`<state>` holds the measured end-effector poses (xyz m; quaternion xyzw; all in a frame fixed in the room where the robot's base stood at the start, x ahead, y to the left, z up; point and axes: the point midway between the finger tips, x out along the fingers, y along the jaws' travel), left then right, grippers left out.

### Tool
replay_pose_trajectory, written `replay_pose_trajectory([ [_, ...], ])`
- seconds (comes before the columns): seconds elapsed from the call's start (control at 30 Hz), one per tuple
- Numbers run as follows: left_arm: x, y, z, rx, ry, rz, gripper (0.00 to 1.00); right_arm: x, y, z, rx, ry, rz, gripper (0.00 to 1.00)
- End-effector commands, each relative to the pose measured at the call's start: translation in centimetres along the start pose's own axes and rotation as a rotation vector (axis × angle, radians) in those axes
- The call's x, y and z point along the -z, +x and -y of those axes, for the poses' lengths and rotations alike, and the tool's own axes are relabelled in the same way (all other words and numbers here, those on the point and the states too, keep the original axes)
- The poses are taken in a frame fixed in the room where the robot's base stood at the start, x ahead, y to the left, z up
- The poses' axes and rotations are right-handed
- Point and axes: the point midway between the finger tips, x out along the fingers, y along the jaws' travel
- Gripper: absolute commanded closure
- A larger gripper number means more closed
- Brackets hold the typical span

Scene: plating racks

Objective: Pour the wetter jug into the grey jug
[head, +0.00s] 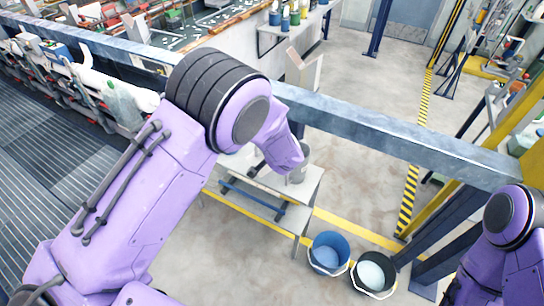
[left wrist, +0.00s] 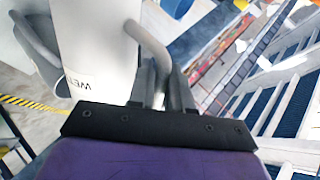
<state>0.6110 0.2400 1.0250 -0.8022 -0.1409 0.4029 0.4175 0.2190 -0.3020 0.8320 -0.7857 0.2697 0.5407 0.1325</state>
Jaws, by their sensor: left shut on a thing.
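The wetter jug (left wrist: 95,45) fills the upper left of the left wrist view, a pale jug with part of a "WE" label showing. My left gripper (left wrist: 165,88) is shut on its handle (left wrist: 150,45). In the head view my left arm hides most of this gripper and jug, above a small white table. A grey jug (head: 303,165) stands on that table's right end, just right of my left wrist. A grey curved handle (left wrist: 36,38) shows behind the wetter jug in the left wrist view; I cannot tell whose it is. My right gripper is out of view.
The white table (head: 305,193) has a lower shelf. A blue bucket (head: 329,250) and a black bucket (head: 391,272) stand on the floor to its right. My right arm is at the right edge.

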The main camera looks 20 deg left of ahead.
Motion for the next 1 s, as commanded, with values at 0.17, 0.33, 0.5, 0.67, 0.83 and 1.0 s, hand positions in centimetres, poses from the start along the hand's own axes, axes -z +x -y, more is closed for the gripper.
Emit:
replay_pose_trajectory([
  [0.17, 0.0, 0.0, 0.1, 0.001, -0.001, -0.001, 1.00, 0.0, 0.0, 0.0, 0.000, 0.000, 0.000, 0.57],
  [0.33, 0.0, 0.0, 0.1, 0.001, -0.001, -0.001, 1.00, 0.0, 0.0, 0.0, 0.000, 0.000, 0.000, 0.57],
  [0.5, 0.3, -0.1, 0.2, 0.003, 0.010, 0.008, 1.00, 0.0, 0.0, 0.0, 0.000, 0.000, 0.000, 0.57],
  [0.67, 1.2, -0.4, 0.6, 0.003, 0.056, 0.038, 1.00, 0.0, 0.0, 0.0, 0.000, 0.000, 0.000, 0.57],
  [0.83, 2.1, -0.6, 0.9, 0.003, 0.104, 0.071, 1.00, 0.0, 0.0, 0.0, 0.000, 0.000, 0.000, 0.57],
  [1.0, 2.4, -0.8, 1.1, 0.001, 0.132, 0.090, 1.00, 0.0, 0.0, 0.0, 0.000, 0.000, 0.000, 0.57],
])
